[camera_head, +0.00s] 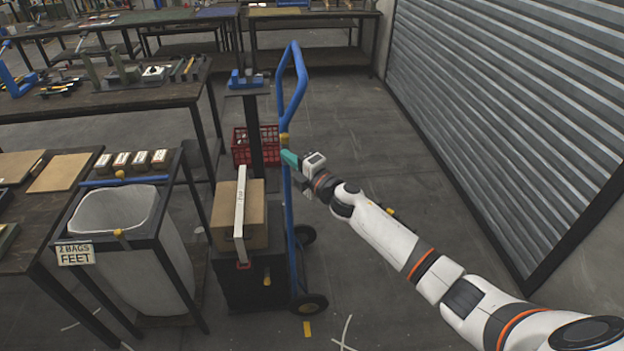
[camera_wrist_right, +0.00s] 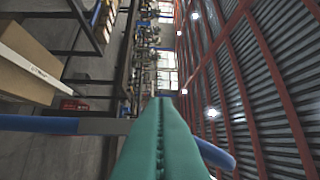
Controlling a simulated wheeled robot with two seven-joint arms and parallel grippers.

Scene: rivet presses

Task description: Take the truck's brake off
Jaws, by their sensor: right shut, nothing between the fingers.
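The truck is a blue two-wheeled hand truck (camera_head: 289,215) standing upright, with a looped handle at the top and black wheels at the bottom. A cardboard box (camera_head: 227,215) with a pale strap sits on a dark crate against it. A small yellow piece (camera_head: 284,139) is on its frame; I cannot tell which part is the brake. My right gripper (camera_head: 288,157), with green fingers, is shut and empty beside the upper frame. My left gripper is out of view.
A bin frame with a white bag (camera_head: 115,212) stands left of the truck. A red crate (camera_head: 241,146) and a post with a blue tool (camera_head: 246,80) stand behind it. A corrugated shutter (camera_head: 510,110) closes the right side. Floor between truck and shutter is mostly clear.

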